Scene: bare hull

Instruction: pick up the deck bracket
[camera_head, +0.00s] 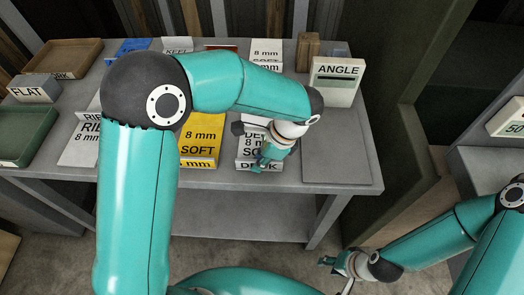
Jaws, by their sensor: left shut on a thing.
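A pale block with a sheet reading "DECK 8 mm SOFT" (246,144) stands near the table's front edge, right of the yellow one. I take this labelled piece to be the deck bracket. My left gripper (262,160) reaches down over its right side and is shut on it. The fingers and wrist cover part of the piece, so the grip itself is hard to see. The piece looks at or close to table height; I cannot tell whether it is clear of the top. My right gripper (329,262) hangs low in front of the table, away from everything; its fingers are too small to judge.
A yellow "8 mm SOFT" block (201,153) and a "RIB" sheet (80,152) lie left of the bracket. An "ANGLE" box (335,88) stands behind right. A green tray (22,140) and brown tray (62,58) are left. A grey table patch (340,155) at right is clear.

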